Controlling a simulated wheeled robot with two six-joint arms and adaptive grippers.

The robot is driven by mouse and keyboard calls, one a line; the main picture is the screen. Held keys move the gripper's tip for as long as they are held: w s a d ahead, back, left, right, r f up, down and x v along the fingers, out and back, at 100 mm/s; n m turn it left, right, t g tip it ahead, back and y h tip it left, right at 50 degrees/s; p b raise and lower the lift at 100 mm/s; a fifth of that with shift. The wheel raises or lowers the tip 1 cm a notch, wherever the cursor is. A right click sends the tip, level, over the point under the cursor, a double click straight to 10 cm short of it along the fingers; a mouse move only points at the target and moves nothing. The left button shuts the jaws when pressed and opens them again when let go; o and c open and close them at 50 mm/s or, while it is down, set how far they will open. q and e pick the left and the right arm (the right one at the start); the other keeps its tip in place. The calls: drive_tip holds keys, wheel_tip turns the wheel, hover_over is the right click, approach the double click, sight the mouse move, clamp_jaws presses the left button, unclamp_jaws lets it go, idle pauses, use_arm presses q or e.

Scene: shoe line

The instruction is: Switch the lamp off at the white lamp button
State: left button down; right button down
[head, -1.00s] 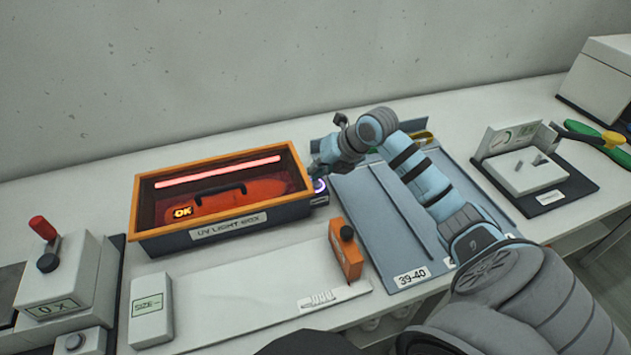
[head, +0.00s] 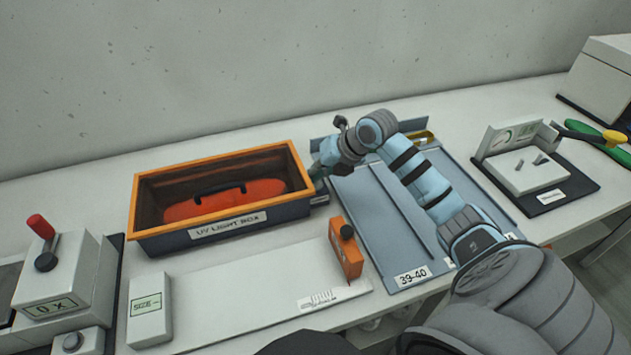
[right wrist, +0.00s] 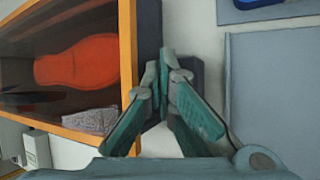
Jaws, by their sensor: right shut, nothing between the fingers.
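The UV light box (head: 150,240) has an orange rim and dark walls. Its inside is dark, with no red lamp glow. An orange-red insole-shaped piece (head: 260,190) lies in it, also visible in the right wrist view (right wrist: 78,60). The dark lamp button housing (head: 320,198) sits at the box's right side; the white button is hidden. My right gripper (head: 318,171) is over this housing. In the right wrist view its shut, empty fingertips (right wrist: 160,73) are in front of the dark housing (right wrist: 192,68); I cannot tell whether they touch the button. My left gripper is not in view.
A grey-blue tray (head: 365,215) labelled 39-40 lies under my right arm. An orange block (head: 345,255) stands on a white board (head: 240,290) in front of the box. A lever device (head: 65,270) stands at left; a white gauge stand (head: 530,175) is at right.

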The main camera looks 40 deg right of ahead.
drive_tip(key=shift+r, duration=0.1)
drive_tip(key=shift+r+p, duration=0.35)
drive_tip(key=shift+p, duration=0.05)
drive_tip(key=shift+r, duration=0.1)
wheel_tip(320, 180, up, 6)
drive_tip(key=p, duration=0.5)
